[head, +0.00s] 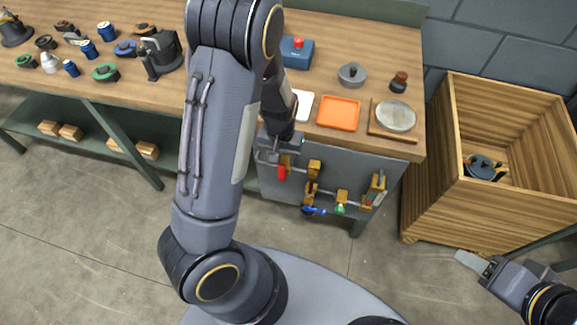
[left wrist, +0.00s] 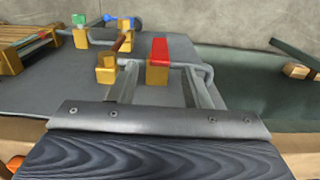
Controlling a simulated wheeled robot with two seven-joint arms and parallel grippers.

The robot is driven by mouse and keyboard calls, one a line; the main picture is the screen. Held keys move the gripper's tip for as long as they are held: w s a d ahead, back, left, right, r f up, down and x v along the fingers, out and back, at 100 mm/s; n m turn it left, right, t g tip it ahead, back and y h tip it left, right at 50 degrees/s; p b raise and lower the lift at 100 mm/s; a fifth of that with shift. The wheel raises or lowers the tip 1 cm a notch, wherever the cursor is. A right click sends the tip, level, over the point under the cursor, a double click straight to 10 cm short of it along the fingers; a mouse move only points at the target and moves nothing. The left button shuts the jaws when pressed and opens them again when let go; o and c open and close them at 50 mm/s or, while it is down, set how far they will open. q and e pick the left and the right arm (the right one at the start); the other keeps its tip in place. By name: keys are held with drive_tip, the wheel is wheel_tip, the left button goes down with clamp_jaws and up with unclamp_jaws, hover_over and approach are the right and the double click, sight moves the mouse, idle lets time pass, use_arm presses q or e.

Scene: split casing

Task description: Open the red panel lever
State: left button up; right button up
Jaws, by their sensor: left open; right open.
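The red panel lever (head: 282,172) is on the grey panel (head: 273,209) at the front of the workbench. In the left wrist view the red lever (left wrist: 160,50) lies across a yellow block, near a grey pipe. My left gripper (head: 277,157) is open, just above the red lever in the head view. In the wrist view its two fingers reach toward the lever from below, one on each side. Contact cannot be told. My right gripper (head: 474,263) is open and empty at the lower right, far from the panel.
A blue lever (head: 314,210) and a green lever (head: 340,208) sit right of the red one, among yellow blocks. Above are an orange tray (head: 339,113) and a disc on a board (head: 397,117). A wooden crate (head: 432,205) stands right of the bench.

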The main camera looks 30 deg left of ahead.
use_arm(q)
hover_over(282, 179)
drive_tip(key=f, duration=0.6)
drive_tip(key=shift+w+a, duration=0.1)
drive_tip(key=shift+w, duration=0.15)
drive_tip(key=shift+c, duration=0.4)
clamp_jaws()
